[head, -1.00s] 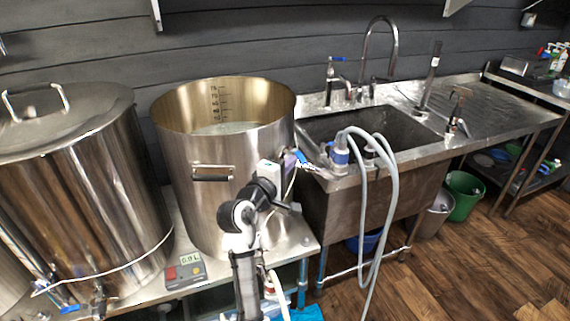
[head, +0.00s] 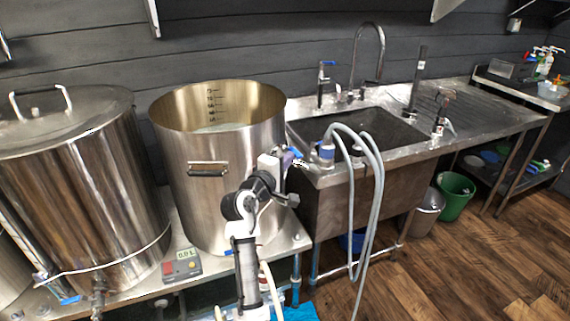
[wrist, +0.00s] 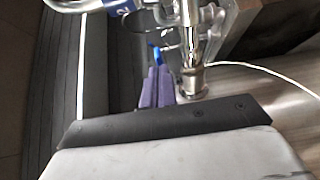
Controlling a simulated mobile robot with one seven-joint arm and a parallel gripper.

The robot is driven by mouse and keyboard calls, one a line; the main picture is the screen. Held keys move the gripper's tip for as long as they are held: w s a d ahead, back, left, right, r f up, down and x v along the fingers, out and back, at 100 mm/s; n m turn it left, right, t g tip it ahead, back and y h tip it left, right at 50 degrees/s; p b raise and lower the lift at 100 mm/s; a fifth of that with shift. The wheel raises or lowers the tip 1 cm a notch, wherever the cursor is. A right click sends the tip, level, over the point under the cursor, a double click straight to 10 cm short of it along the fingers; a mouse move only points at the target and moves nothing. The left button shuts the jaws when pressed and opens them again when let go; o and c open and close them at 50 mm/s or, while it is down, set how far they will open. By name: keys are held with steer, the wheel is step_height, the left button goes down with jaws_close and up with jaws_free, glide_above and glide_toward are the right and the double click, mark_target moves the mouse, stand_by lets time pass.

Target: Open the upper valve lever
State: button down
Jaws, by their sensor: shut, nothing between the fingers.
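My gripper (head: 291,157) is at the right side of the open steel kettle (head: 225,190), by its upper fittings. Its purple fingers (wrist: 155,88) are together, with nothing between them. In the wrist view a narrow blue lever part (wrist: 157,58) shows just beyond the fingertips, close to them; I cannot tell whether they touch. Steel valve fittings (wrist: 190,50) stand right beside the fingers. Another blue grip (wrist: 115,5) is cut off at the top edge. In the head view the upper lever is largely hidden around my gripper. A small blue piece (head: 231,252) shows low on the kettle.
A lidded steel vessel (head: 75,190) stands at left, with a small display unit (head: 182,264) between. The sink (head: 330,200), with a pump (head: 326,152) and looped grey hoses (head: 372,190), is close on the right. Wooden floor (head: 440,270) is clear in front.

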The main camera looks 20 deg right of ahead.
mark_target(301, 157)
steer(key=shift+d+p, duration=0.7)
steer(key=shift+d, duration=1.2)
steer(key=shift+d+r, duration=0.1)
steer(key=shift+d, duration=0.05)
steer(key=shift+s, duration=0.1)
